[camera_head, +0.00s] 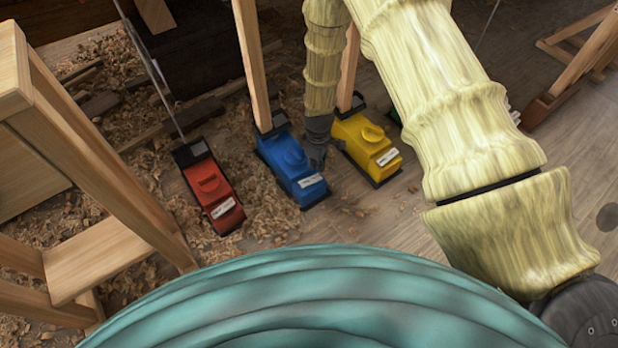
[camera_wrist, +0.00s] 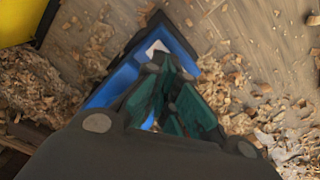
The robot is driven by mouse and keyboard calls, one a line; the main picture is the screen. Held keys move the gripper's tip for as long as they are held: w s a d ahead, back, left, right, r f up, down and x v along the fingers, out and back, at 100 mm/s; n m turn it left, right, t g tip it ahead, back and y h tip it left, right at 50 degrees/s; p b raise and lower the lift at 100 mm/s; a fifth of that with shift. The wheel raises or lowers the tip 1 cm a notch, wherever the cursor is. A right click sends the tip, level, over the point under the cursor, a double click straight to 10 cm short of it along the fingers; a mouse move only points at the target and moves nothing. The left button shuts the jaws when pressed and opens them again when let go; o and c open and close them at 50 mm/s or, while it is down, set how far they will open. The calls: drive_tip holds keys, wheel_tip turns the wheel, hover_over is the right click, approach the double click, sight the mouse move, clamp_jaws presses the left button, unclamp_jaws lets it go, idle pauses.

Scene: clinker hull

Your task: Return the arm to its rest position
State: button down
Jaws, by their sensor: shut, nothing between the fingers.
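My arm comes in from the right of the head view, in a pale yellow ribbed cover, and its forearm hangs down at the top middle. My gripper (camera_head: 317,152) points down close to the blue box (camera_head: 291,168); I cannot tell if they touch. In the wrist view the dark fingers with green pads (camera_wrist: 165,72) are shut with nothing held, and they hide part of the blue box (camera_wrist: 118,80) behind them.
A red box (camera_head: 209,186) stands left of the blue one, a yellow box (camera_head: 366,146) right of it. Wooden posts rise behind them. A wooden stand (camera_head: 95,255) fills the left. Wood shavings (camera_head: 150,170) litter the floor. Bare floor (camera_head: 410,220) shows right of the yellow box.

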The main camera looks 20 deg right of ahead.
drive_tip(key=shift+r+p, duration=0.5)
drive_tip(key=shift+r, duration=0.3)
drive_tip(key=s+d+f+m, duration=0.1)
drive_tip(key=s+f+m, duration=0.15)
drive_tip(key=s, duration=0.65)
drive_tip(key=s+d+f+m, duration=0.2)
drive_tip(key=s+m, duration=0.1)
drive_tip(key=s, duration=0.7)
drive_tip(key=s+r+m, duration=0.3)
drive_tip(key=s+m, duration=0.2)
drive_tip(key=s, duration=1.3)
wheel_tip(320, 180, up, 37)
drive_tip(key=p, duration=3.6)
drive_tip(key=shift+w+d+p, duration=0.2)
drive_tip(key=shift+w+p, duration=0.15)
drive_tip(key=shift+p, duration=0.05)
drive_tip(key=shift+a, duration=0.1)
